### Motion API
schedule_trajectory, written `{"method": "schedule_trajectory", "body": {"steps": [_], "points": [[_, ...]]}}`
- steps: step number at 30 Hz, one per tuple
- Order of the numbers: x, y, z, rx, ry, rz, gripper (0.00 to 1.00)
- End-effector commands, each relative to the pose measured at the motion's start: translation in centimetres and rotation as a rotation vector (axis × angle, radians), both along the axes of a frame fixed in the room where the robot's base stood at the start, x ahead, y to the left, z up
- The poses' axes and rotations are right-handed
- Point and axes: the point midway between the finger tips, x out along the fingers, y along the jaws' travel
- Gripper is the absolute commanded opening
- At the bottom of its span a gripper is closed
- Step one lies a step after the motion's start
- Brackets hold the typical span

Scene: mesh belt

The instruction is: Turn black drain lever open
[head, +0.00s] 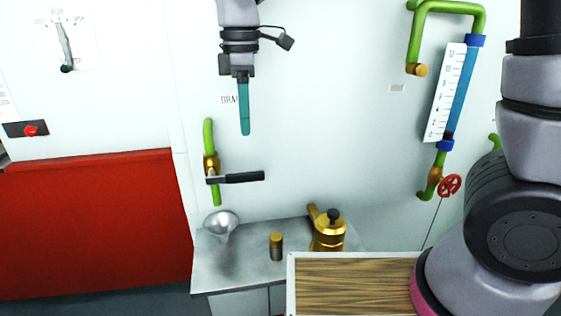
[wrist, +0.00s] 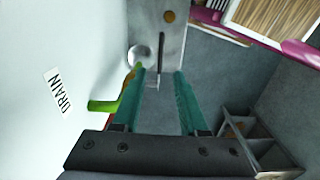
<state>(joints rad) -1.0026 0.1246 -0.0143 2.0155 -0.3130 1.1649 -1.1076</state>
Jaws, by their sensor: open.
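The drain lever (head: 243,177) has a black grip and points right, about level, from a brass valve (head: 211,165) on a green vertical pipe (head: 208,132) on the white wall. My gripper (head: 245,133) hangs pointing down above the lever, with a clear gap between its fingertips and the grip. Its teal fingers line up one behind the other in the head view. In the wrist view, my gripper (wrist: 165,72) is open and empty, with its two fingers apart. The green pipe (wrist: 103,106) shows left of the fingers there, and the valve is partly hidden behind the left finger.
A grey counter (head: 250,235) below holds a metal funnel (head: 221,222), a small gold-topped cylinder (head: 276,247) and a brass pot (head: 328,230). A wood-topped tray (head: 350,285) is in front. A DRAIN label (wrist: 59,92) is on the wall. Right of the lever, the wall is clear.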

Motion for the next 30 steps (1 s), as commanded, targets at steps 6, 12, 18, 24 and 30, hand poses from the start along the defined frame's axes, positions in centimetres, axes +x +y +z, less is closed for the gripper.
{"method": "schedule_trajectory", "body": {"steps": [6, 12, 18, 24, 30], "points": [[-0.4, 0.5, -2.0, -0.013, 0.005, 0.037, 0.42], [-0.5, 0.5, -5.7, -0.013, 0.005, 0.034, 0.42], [-0.4, 0.5, -9.1, -0.012, 0.004, 0.034, 0.42], [-0.4, 0.5, -10.9, -0.009, 0.003, 0.032, 0.42], [-0.4, 0.5, -11.1, -0.008, 0.002, 0.031, 0.42]]}}
